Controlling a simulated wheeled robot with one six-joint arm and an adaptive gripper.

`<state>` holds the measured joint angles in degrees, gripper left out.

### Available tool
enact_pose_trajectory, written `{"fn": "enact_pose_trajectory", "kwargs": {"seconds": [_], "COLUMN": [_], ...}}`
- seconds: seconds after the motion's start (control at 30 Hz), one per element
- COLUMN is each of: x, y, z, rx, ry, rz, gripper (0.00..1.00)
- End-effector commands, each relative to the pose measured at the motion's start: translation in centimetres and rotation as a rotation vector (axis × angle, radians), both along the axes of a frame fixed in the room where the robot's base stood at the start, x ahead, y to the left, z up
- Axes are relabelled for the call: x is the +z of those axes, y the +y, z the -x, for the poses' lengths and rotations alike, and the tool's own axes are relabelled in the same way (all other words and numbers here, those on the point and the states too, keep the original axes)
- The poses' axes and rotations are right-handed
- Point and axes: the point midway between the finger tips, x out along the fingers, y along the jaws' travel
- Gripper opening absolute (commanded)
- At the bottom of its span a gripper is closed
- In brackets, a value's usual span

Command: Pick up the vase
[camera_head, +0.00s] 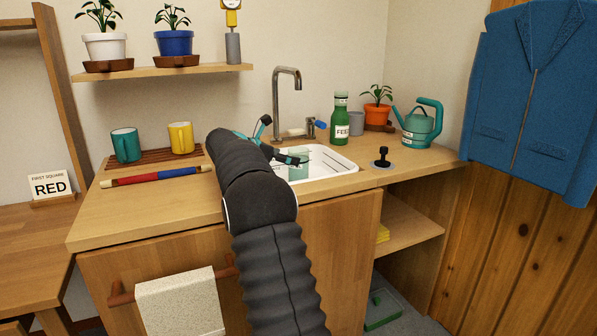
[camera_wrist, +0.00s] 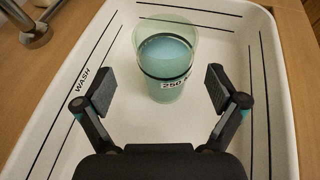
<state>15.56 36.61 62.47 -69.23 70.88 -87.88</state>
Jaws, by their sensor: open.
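In the head view the vessel (camera_head: 298,172) is partly hidden by my gripper (camera_head: 280,143). In the wrist view my gripper (camera_wrist: 161,90) is open and empty, its fingers apart to the left and right of the vessel's near side. Neither finger visibly touches it.
A tap (camera_head: 289,95) rises behind the basin. A green bottle (camera_head: 340,118), grey cup (camera_head: 356,123), potted plant (camera_head: 377,110) and watering can (camera_head: 419,127) stand to the right. Basin walls surround the vessel.

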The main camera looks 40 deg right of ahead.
Motion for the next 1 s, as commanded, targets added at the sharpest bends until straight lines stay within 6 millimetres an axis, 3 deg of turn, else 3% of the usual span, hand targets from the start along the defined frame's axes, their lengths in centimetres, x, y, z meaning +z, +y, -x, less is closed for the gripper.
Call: {"fn": "enact_pose_trajectory", "kwargs": {"seconds": [0.4, 0.67, 1.0], "x": [-2.0, -2.1, -2.2], "y": [-4.3, -4.7, -4.6], "z": [0.5, 0.5, 0.5], "rx": [-0.002, 0.0, 0.0], "ry": [0.001, 0.0, 0.0], "rz": [0.0, 0.0, 0.0], "gripper": [0.95, 0.95, 0.12]}}
